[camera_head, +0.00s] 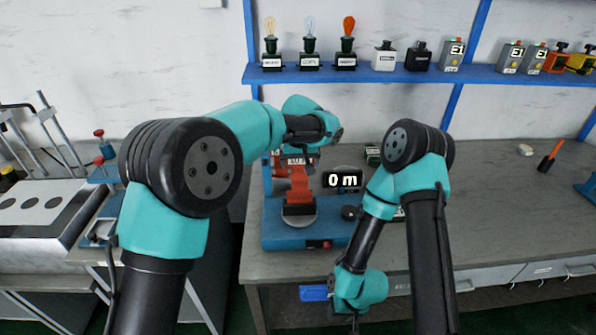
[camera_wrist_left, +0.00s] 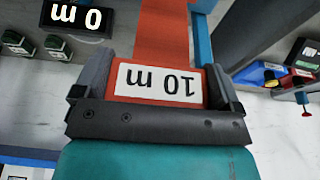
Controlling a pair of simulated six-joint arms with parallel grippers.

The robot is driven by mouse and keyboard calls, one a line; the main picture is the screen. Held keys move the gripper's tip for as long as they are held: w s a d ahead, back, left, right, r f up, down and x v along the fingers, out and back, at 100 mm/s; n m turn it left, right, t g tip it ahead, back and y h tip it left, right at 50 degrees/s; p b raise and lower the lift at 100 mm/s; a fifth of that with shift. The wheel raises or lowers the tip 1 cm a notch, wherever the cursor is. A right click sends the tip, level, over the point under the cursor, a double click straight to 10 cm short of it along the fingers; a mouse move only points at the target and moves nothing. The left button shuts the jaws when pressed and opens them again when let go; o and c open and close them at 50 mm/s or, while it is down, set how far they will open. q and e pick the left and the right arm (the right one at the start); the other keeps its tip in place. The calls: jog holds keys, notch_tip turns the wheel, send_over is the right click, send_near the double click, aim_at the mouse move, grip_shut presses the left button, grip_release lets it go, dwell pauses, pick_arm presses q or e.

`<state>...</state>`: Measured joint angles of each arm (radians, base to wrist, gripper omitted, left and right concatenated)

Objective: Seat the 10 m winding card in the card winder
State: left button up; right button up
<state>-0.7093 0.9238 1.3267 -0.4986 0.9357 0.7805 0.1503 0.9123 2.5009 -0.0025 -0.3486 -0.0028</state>
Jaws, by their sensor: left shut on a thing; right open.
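The red-orange 10 m winding card (camera_head: 299,185) stands upright above the card winder (camera_head: 285,236), which has a blue base and a black holder (camera_head: 299,210). The card's lower end meets or overlaps the holder; I cannot tell how deep it sits. My left gripper (camera_wrist_left: 155,88) is shut on the card's labelled end, with a finger on each side of the "10 m" label. In the head view my wrist largely hides this gripper. The winder's display (camera_head: 343,180) reads "0 m". My right gripper (camera_head: 355,322) is low in front of the bench, away from the winder, with its fingers barely visible.
A blue shelf (camera_head: 490,74) at the back holds bulbs and several small boxes. An orange-handled tool (camera_head: 550,156) and a small white item (camera_head: 525,149) lie on the bench (camera_head: 490,210) at right. A panel with dark discs (camera_head: 40,205) stands at left. The bench's right middle is clear.

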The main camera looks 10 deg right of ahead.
pick_arm(q)
jog(key=shift+f, duration=2.05)
jog(key=o, duration=0.9)
jog(key=v, duration=1.2)
jog(key=shift+w+a, duration=0.1)
